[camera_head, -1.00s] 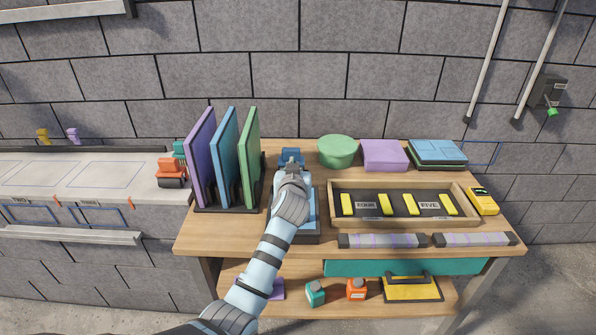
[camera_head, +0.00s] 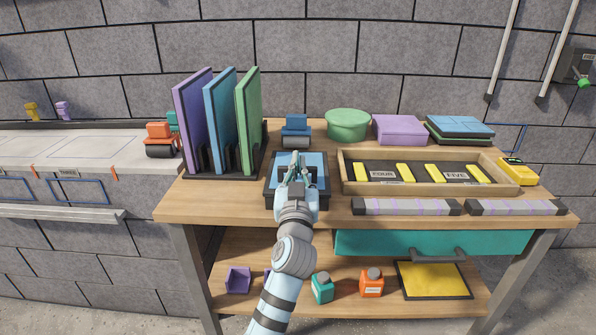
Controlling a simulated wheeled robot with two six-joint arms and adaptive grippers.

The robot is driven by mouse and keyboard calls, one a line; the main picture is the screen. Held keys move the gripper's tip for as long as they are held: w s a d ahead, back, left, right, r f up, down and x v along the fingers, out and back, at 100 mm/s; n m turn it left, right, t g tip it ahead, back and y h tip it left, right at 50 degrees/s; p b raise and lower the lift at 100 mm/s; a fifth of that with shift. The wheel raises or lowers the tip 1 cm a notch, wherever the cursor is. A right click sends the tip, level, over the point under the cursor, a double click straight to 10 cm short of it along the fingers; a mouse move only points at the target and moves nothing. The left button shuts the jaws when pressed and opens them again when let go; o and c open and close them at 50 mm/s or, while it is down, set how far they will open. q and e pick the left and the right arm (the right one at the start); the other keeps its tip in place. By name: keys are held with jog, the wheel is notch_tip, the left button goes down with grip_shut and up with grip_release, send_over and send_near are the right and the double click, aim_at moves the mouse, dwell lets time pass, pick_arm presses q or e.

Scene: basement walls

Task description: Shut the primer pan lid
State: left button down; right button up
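The primer pan (camera_head: 324,198) appears to be the dark-rimmed tray with a blue face, near the table's left middle. I cannot tell whether the blue face (camera_head: 316,166) is its lid or what lies inside. No raised lid shows. My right gripper is out of view.
A blue roller (camera_head: 296,128) stands just behind the pan. Upright purple, blue and green panels (camera_head: 247,125) stand in a rack at left. A wooden tray (camera_head: 436,188) with yellow pieces lies at right. A green round tub (camera_head: 347,124) stands behind it.

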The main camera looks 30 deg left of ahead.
pick_arm(q)
jog(key=shift+f, duration=0.25)
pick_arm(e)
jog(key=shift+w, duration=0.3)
